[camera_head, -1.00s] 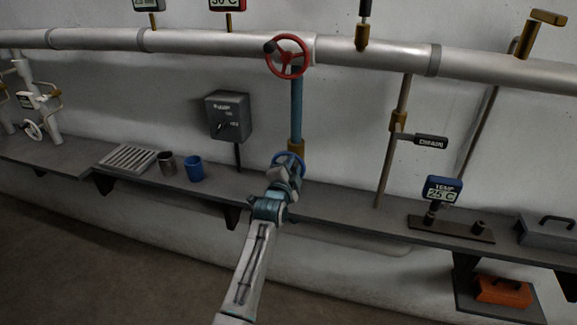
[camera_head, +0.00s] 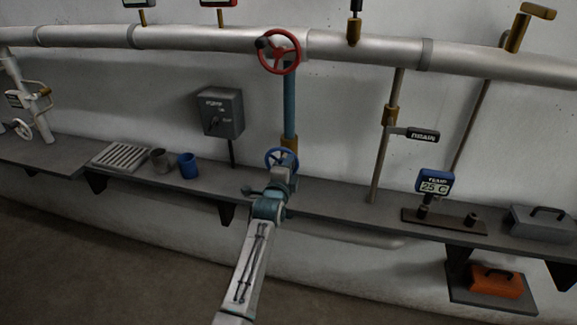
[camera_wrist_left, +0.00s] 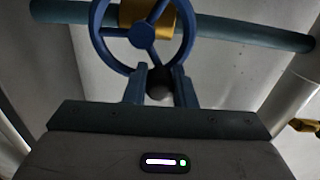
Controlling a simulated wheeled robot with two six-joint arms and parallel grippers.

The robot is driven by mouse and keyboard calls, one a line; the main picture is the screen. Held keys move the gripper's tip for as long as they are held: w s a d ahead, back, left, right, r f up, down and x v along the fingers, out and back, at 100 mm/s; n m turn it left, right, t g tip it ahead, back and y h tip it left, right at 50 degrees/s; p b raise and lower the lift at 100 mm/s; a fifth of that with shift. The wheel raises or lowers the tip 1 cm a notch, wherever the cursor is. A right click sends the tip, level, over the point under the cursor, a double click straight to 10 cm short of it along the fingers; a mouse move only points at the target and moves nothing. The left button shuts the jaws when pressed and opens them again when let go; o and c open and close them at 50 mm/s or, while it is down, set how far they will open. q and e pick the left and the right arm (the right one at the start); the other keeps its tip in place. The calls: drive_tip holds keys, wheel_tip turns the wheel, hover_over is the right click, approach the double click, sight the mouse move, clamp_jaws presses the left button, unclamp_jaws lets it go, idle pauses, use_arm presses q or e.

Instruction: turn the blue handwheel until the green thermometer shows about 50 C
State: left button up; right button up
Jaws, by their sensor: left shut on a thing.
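The blue handwheel (camera_head: 282,157) is at the foot of the blue vertical pipe, just above the shelf. My left gripper (camera_head: 281,168) reaches it from the front. In the left wrist view, the fingers (camera_wrist_left: 159,88) are shut on a dark round knob (camera_wrist_left: 159,84) at the near rim of the handwheel (camera_wrist_left: 143,34). The green thermometer (camera_head: 138,3) is at the top left, cut off by the picture edge, so its reading is hidden. My right gripper is not in view.
A red handwheel (camera_head: 279,51) is on the big pipe above. A blue temperature display (camera_head: 434,184) reads 25 C at the right. A grey switch box (camera_head: 220,112), a blue cup (camera_head: 188,166) and a grey toolbox (camera_head: 542,223) are nearby. An orange box (camera_head: 495,281) sits lower.

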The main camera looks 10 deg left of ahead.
use_arm(q)
drive_tip(key=shift+f, duration=0.1)
drive_tip(key=o, duration=1)
drive_tip(key=s+b, duration=0.3)
drive_tip(key=s, duration=0.7)
drive_tip(key=shift+s+a, duration=0.15)
drive_tip(key=shift+s, duration=0.25)
